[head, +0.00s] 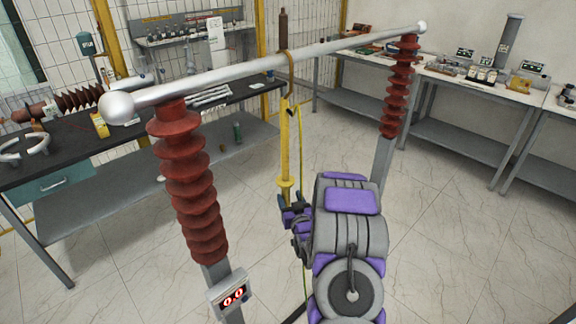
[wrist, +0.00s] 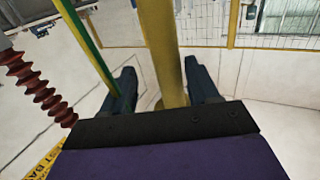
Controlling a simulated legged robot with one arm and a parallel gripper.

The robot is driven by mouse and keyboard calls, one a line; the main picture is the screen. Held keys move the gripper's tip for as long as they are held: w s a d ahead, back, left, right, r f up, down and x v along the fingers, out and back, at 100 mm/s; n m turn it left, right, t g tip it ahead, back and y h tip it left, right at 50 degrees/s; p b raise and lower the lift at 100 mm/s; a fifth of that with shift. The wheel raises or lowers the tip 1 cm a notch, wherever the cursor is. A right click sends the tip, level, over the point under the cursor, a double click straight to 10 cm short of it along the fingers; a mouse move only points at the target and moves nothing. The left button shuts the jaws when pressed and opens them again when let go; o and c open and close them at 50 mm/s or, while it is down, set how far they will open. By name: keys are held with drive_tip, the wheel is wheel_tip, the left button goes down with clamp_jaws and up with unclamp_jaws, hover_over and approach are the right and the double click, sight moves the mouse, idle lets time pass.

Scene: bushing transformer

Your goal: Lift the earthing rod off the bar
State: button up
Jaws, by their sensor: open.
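The yellow earthing rod (head: 285,150) hangs upright from the silver bar (head: 240,68) by a brown hook over the bar's middle. A yellow-green cable runs down beside it. My gripper (head: 291,208) is at the rod's lower part, just below its yellow collar. In the wrist view the rod (wrist: 164,55) stands between the two dark fingers of my gripper (wrist: 168,88), with visible gaps, so the jaws are open around it. The green-yellow cable (wrist: 88,45) passes by the left finger. The rod's lower end is hidden.
Two red ribbed insulators, left (head: 188,185) and right (head: 397,85), hold up the bar. Workbenches (head: 75,150) stand at the left and back right. The tiled floor between is clear.

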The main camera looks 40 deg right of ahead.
drive_tip(key=shift+w+d, duration=0.1)
drive_tip(key=shift+w, duration=0.65)
drive_tip(key=shift+w+a+r, duration=0.1)
drive_tip(key=shift+w+a, duration=0.1)
drive_tip(key=shift+w, duration=0.1)
drive_tip(key=shift+w+a+r, duration=0.1)
drive_tip(key=shift+a+r, duration=0.15)
drive_tip(key=shift+a, duration=0.5)
drive_tip(key=shift+d+f, duration=0.2)
drive_tip(key=shift+d, duration=0.55)
drive_tip(key=c, duration=0.4)
drive_tip(key=shift+d+f, duration=0.1)
drive_tip(key=shift+d, duration=0.2)
drive_tip(key=c, duration=0.3)
drive_tip(key=shift+a, duration=0.5)
drive_tip(key=c, duration=0.3)
drive_tip(key=shift+a+r, duration=0.25)
drive_tip(key=shift+a, duration=0.1)
clamp_jaws()
drive_tip(key=shift+d, duration=0.15)
